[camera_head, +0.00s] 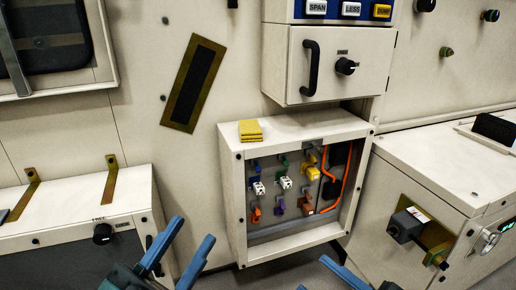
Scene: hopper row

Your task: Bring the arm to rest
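My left gripper (194,229) shows at the bottom, left of centre. Its two blue fingers stand apart with nothing between them, so it is open. It appears in front of the floor and the lower wall, left of the open-fronted box, and is not seen touching anything. My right gripper (312,272) shows only in part at the bottom edge, right of centre. One blue finger and a small tip of the other show with a gap between them. Most of both arms is out of the picture.
The open-fronted box (233,192) holds coloured connectors and an orange cable (348,177). Cabinets stand at left (70,218) and right (425,165). Little floor shows.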

